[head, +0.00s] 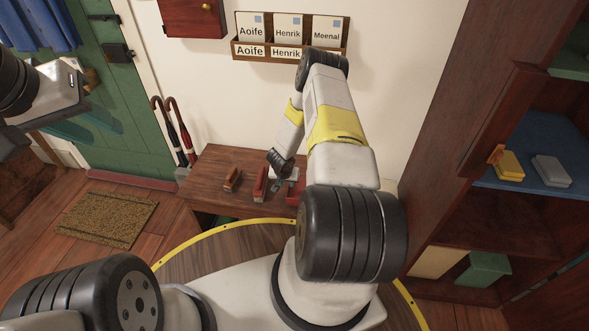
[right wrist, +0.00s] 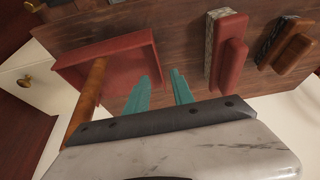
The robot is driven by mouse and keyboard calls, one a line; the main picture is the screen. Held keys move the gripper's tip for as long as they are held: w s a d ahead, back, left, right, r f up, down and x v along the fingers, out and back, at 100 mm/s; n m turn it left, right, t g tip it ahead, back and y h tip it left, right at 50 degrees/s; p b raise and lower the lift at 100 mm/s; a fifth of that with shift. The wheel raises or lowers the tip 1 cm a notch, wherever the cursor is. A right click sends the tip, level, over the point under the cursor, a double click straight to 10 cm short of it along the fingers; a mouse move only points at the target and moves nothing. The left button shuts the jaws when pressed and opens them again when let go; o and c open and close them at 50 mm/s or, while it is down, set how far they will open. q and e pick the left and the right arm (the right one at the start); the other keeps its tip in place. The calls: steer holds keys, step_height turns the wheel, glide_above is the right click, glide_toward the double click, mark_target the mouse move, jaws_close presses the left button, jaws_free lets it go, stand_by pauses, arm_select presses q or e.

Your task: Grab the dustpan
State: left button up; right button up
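The red dustpan (right wrist: 118,62) with a wooden handle (right wrist: 88,95) lies on the wooden table at the left of the right wrist view. In the head view a small part of the dustpan (head: 293,197) shows, the rest hidden behind my right arm. My right gripper (right wrist: 160,90) is open, its two teal fingers apart with nothing between them. It is over the table, just right of the dustpan's tray, and the handle is outside the fingers; whether a finger touches the tray I cannot tell. My left gripper (head: 85,122) is open and empty at the left, far from the table.
A red brush (right wrist: 230,50) and a brown brush (right wrist: 290,45) lie right of my right gripper in the wrist view. The table (head: 208,165) stands against the wall below a name rack (head: 290,54). Dark shelves (head: 455,130) rise at the right. Two umbrellas (head: 180,130) stand left of the table.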

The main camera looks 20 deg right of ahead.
steer(key=x, duration=0.8)
steer(key=shift+f, duration=0.15)
jaws_close()
stand_by(1.2)
